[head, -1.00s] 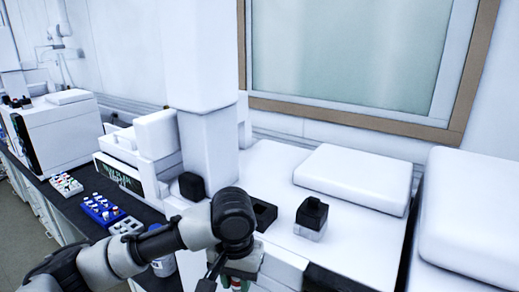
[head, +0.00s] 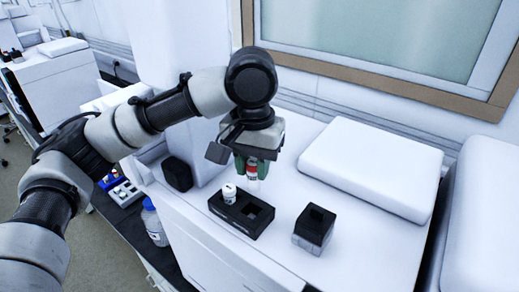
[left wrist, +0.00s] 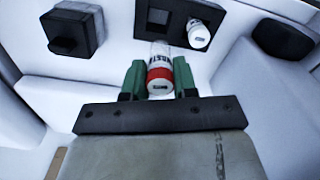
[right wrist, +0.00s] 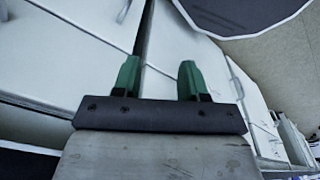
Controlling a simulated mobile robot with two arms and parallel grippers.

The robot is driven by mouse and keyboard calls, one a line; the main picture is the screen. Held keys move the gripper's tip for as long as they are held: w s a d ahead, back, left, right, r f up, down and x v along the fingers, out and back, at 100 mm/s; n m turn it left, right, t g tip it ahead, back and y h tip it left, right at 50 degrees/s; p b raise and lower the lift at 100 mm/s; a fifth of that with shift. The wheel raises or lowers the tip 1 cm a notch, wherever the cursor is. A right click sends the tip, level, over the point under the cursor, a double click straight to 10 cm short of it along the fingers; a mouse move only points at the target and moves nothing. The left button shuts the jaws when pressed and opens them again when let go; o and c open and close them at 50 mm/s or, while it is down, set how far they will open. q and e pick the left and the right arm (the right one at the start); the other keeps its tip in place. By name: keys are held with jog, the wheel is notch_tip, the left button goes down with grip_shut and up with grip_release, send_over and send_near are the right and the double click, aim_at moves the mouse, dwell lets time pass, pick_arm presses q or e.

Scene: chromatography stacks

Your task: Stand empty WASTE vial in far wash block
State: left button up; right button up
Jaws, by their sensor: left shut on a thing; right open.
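My left gripper (head: 253,163) is shut on the WASTE vial (head: 252,171), a clear vial with a red-and-white label. It holds the vial above the white deck, near the back of a black block (head: 262,229) with square wells. In the left wrist view the vial (left wrist: 160,77) lies between the green fingers (left wrist: 159,72), with part of the label text readable. A white-capped vial (head: 229,193) stands in the block's left well; another well (head: 252,212) looks empty. My right gripper (right wrist: 157,80) is open and empty; it shows only in the right wrist view.
A black-topped block with a pale base (head: 314,228) stands on the deck to the right. A rounded black piece (head: 177,174) is at the left. A large white cover (head: 368,168) lies behind. A blue-capped bottle (head: 153,221) stands below the deck's left edge.

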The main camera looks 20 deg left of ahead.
aim_at(251, 186)
pick_arm(q)
jog(key=s, duration=0.1)
jog(key=s+f, duration=0.1)
jog(key=shift+s+f, duration=0.1)
jog(key=shift+s, duration=0.3)
jog(key=shift+w+f, duration=0.5)
jog(key=shift+f, duration=0.35)
jog(key=shift+w+f, duration=0.2)
jog(key=shift+f, duration=0.15)
jog(key=shift+s, duration=0.3)
jog(key=shift+w, duration=0.2)
jog(key=shift+s, duration=0.1)
pick_arm(e)
jog(key=s, duration=0.4)
jog(key=shift+s, duration=0.2)
pick_arm(q)
jog(key=shift+s+r, duration=0.1)
pick_arm(e)
jog(key=shift+w, duration=0.25)
